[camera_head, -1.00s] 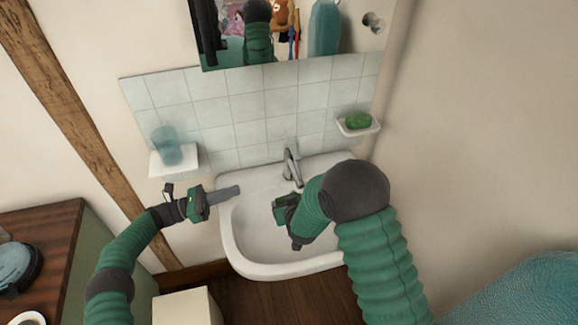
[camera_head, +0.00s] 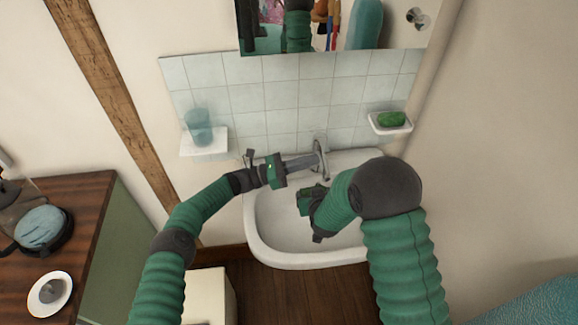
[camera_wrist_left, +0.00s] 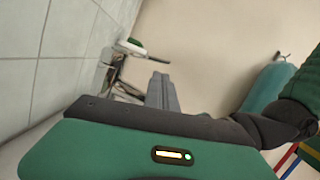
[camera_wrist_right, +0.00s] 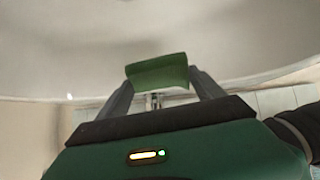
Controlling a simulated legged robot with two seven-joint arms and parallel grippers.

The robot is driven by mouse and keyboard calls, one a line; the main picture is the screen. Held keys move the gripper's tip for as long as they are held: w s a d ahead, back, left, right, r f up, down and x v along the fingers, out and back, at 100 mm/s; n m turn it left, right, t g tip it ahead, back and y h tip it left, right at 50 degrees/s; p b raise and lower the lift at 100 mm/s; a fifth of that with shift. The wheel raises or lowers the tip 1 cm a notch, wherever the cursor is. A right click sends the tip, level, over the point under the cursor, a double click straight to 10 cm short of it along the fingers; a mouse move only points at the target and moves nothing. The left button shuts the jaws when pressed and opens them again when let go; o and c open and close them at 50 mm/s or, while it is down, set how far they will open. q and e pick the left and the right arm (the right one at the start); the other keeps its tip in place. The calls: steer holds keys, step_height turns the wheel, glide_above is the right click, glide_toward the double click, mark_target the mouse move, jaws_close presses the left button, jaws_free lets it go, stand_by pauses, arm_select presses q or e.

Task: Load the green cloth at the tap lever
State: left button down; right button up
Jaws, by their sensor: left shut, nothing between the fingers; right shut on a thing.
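The tap (camera_head: 320,153) stands at the back of the white basin (camera_head: 262,240). My left gripper (camera_head: 316,161) is shut and empty, its fingertips right at the tap in the head view; whether they touch it I cannot tell. Its fingers (camera_wrist_left: 162,92) also show shut in the left wrist view. My right gripper (camera_wrist_right: 160,84) is shut on the green cloth (camera_wrist_right: 158,72), which spans its fingertips in the right wrist view.
A green block (camera_head: 391,119) lies in a soap dish (camera_head: 403,130) on the wall at right. A blue cup (camera_head: 198,127) stands on a small white shelf (camera_head: 206,148) at left. A mirror (camera_head: 345,47) hangs above. A wooden cabinet (camera_head: 85,200) stands at far left.

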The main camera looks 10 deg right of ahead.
mark_target(323, 144)
arm_select(q)
steer(key=x, duration=0.2)
steer(key=shift+d, duration=0.3)
steer(key=shift+r, duration=0.15)
